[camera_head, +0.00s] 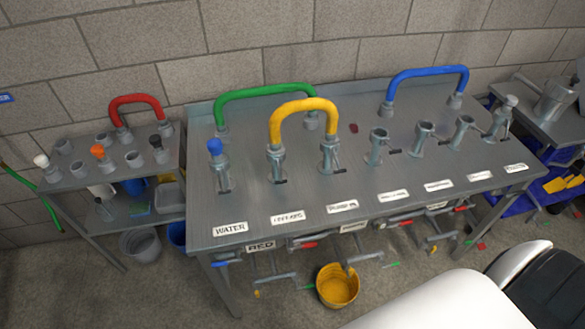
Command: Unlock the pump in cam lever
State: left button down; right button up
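A grey metal table (215,190) carries a row of upright pipe ports with small cam levers, each behind a white label. The front left label (230,229) reads WATER; the other labels are too small to read surely, so I cannot tell which port is pump in. The WATER port (219,172) has a blue cap. A yellow hose (302,105) arches between the second port (277,163) and third port (327,155). Open-topped ports (376,147) follow to the right, and the last port (503,118) has a grey cap. Neither of my grippers is in view.
A green hose (265,90) and a blue hose (428,74) arch at the table's back. A red hose (136,100) and several fittings sit on the left shelf (60,185). A yellow bucket (337,296) and scattered bits lie on the floor. A block wall (250,22) stands behind.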

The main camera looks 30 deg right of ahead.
aim_at(339, 171)
jog(key=i+j+z, duration=0.1)
jog(key=z, duration=0.3)
jog(key=j+z, duration=0.35)
jog(key=i+j+z, duration=0.1)
jog(key=j+z, duration=0.15)
jog(key=z, duration=0.15)
